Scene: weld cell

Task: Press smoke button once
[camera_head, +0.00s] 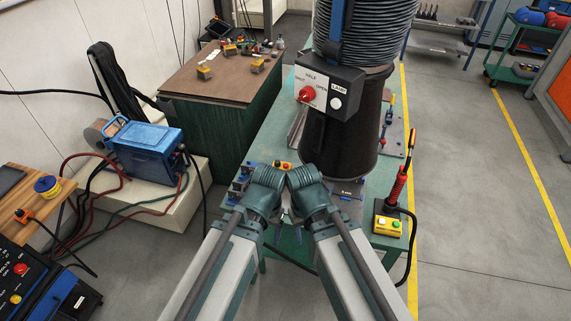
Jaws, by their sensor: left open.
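A black control box (327,88) hangs on the fume hood in the camera_head view. Its pale face has a red knob (307,94) with lettering such as HALF and OPEN, and a round white button (336,103) under a small label. No lettering reading smoke can be made out. My left gripper (282,214) is open and low between my forearms, partly hidden and apart from both boxes. My right gripper is mostly hidden by its own wrist.
A black hood with a ribbed grey hose (365,35) stands over the green table (274,140). A red-handled torch (397,186) stands beside the yellow box. A brown-topped bench (215,80) and a blue welding unit (148,150) are at left.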

